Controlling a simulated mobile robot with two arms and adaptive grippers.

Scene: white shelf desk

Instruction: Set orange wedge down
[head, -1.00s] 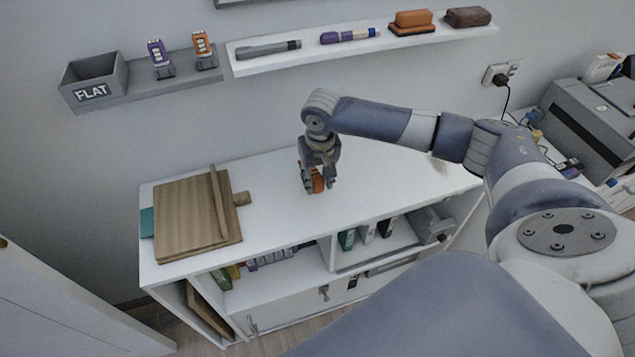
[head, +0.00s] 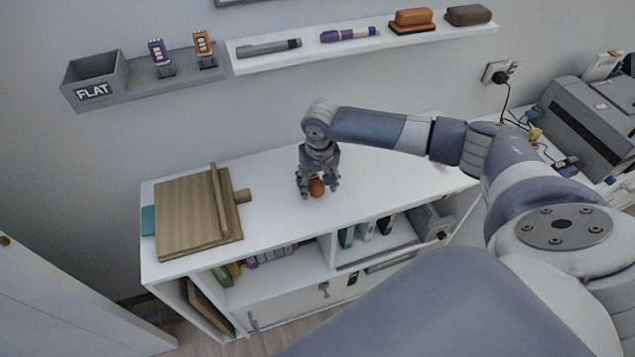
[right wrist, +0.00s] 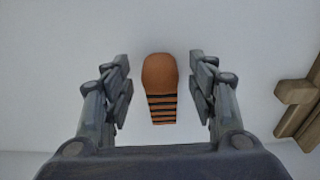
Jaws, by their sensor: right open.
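The orange wedge (head: 316,187) is on the white desk top, near its front edge. In the right wrist view the wedge (right wrist: 160,80) has a rounded, plain orange end and a dark-striped end. My right gripper (head: 318,190) is open around it, with one finger on each side. In the right wrist view a gap shows between the wedge and each finger of the right gripper (right wrist: 160,92). My left gripper is not in view.
A wooden board (head: 185,222) with a rolling-pin-like bar lies on the left of the desk top (head: 270,222). A wall ledge (head: 365,45) above holds markers and erasers. A grey bin marked FLAT (head: 95,82) hangs at the upper left. The desk top right of the gripper is clear.

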